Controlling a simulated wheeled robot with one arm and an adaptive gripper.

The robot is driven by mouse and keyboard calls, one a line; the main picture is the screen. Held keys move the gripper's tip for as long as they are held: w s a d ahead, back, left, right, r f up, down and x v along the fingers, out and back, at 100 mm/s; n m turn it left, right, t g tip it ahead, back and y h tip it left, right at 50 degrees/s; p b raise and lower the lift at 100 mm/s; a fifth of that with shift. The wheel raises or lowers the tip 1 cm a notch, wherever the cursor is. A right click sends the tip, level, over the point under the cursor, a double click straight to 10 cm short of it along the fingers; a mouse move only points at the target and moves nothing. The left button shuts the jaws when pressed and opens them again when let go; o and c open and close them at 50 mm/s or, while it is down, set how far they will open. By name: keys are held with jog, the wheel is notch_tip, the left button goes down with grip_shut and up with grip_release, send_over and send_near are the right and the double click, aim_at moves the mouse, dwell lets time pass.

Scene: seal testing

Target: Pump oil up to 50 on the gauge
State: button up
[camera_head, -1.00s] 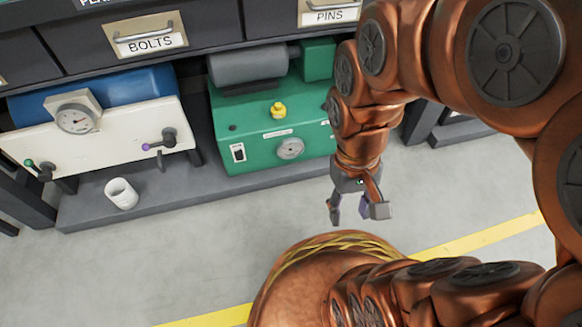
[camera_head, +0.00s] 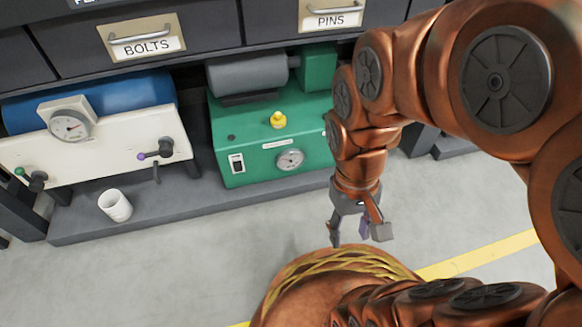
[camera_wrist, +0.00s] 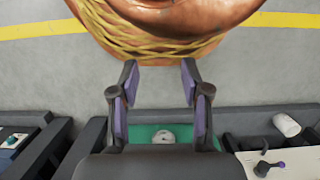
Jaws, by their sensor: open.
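A green pump unit (camera_head: 262,152) with a grey motor (camera_head: 248,74) stands on a low shelf. It has a black-and-white switch (camera_head: 237,164), a yellow cap (camera_head: 278,120) and a round dial (camera_head: 290,159). To its left is a white panel (camera_head: 100,148) in front of a blue tank (camera_head: 140,88). The panel carries a gauge (camera_head: 70,125), whose reading is too small to tell, a purple-tipped lever (camera_head: 155,154) and a green-tipped valve handle (camera_head: 30,176).
Drawers labelled BOLTS (camera_head: 147,47) and PINS (camera_head: 331,19) overhang the units. The grey floor in front is clear, with a yellow line (camera_head: 490,251).

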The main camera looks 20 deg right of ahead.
grip_shut()
dwell(1.5)
